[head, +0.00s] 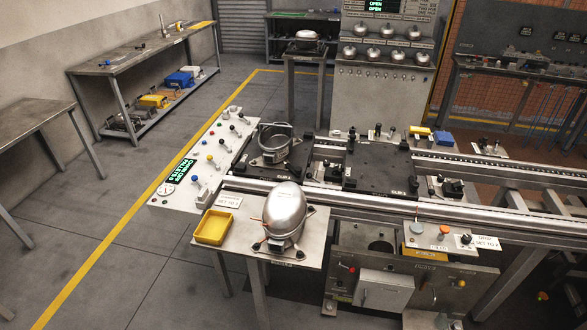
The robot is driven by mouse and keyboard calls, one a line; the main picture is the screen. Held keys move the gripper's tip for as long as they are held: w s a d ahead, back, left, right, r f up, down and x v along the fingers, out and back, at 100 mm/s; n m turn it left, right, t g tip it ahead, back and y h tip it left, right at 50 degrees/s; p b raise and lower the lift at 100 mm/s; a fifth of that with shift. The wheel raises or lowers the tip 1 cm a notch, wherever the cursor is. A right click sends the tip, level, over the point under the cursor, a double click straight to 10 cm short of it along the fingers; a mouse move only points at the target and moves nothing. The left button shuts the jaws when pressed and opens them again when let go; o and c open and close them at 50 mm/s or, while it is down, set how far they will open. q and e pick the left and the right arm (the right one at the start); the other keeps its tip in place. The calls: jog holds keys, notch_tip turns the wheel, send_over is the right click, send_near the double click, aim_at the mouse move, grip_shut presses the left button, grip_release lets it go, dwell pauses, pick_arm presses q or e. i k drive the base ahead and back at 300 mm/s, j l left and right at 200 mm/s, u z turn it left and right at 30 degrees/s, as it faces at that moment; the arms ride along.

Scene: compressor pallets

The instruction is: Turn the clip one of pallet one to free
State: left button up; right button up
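Dark pallet plates lie on the conveyor in the middle of the head view: one on the left (290,178) and a larger one on the right (385,163). Small dark clip-like fittings (333,172) stand between and on them. Their labels are too small to read, so I cannot tell which is pallet one or clip one, or how the clip is turned. A grey ring-shaped holder (276,142) stands at the left plate. Neither of my grippers shows in the view.
A silver compressor (285,212) stands on a near table beside a yellow tray (217,227). A sloped control panel (205,160) with knobs and a green display lies to the left. Conveyor rails (480,218) run right. A workbench (145,55) stands far left; the floor between is clear.

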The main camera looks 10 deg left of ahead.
aim_at(297, 171)
jog(key=i+l+u, duration=0.1)
jog(key=i+u, duration=0.3)
jog(key=i+l+u, duration=0.15)
jog(key=u, duration=0.25)
jog(key=i+l+u, duration=0.25)
jog(key=u, duration=0.2)
